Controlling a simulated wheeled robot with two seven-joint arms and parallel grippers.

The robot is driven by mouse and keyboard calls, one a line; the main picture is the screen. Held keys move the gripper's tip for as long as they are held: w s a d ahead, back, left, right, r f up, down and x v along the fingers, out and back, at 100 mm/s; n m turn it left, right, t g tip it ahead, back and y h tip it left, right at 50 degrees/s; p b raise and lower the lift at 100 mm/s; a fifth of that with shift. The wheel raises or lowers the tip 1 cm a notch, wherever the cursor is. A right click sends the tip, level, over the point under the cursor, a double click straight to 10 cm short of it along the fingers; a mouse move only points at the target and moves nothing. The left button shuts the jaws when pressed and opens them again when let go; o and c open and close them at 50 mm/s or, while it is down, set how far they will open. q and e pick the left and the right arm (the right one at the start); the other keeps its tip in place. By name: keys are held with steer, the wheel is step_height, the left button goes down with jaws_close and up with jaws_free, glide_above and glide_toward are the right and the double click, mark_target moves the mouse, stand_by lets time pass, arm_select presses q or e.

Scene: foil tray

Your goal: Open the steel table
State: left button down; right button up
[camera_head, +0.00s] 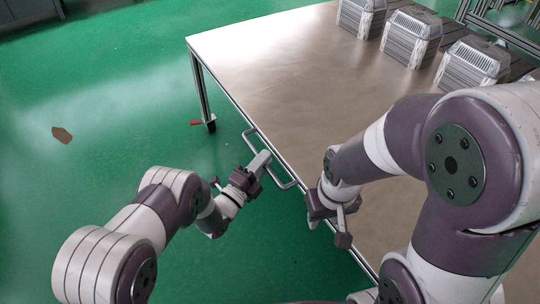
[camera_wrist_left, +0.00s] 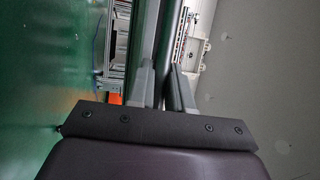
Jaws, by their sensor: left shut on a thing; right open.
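The steel table (camera_head: 290,75) has a bare metal top and a light frame edge, and fills the right half of the head view. A grey bar handle (camera_head: 284,184) stands out from its near-left side. My left gripper (camera_head: 262,162) is at this handle and shut on it. In the left wrist view the two fingers of the left gripper (camera_wrist_left: 162,85) sit on either side of a long dark bar, the handle (camera_wrist_left: 171,45). My right gripper (camera_head: 327,212) is open and empty at the table's near edge. Its fingertips are partly hidden.
Several grey ribbed cases (camera_head: 411,38) stand along the table's far right side. A table leg (camera_head: 203,90) with a caster and red lever (camera_head: 197,123) stands at the left corner. The green floor (camera_head: 110,110) on the left is open, with a brown patch (camera_head: 62,134).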

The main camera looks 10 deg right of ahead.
arm_select(q)
steer(key=shift+s+a+f, duration=0.1)
steer(key=shift+s+a, duration=0.15)
steer(key=shift+a, duration=0.4)
steer(key=c, duration=1.1)
jaws_free()
steer(key=p+v, duration=0.3)
steer(key=v, duration=0.9)
steer(key=shift+s+a+p, duration=0.15)
steer(key=shift+a+p, duration=0.05)
steer(key=shift+p, duration=0.2)
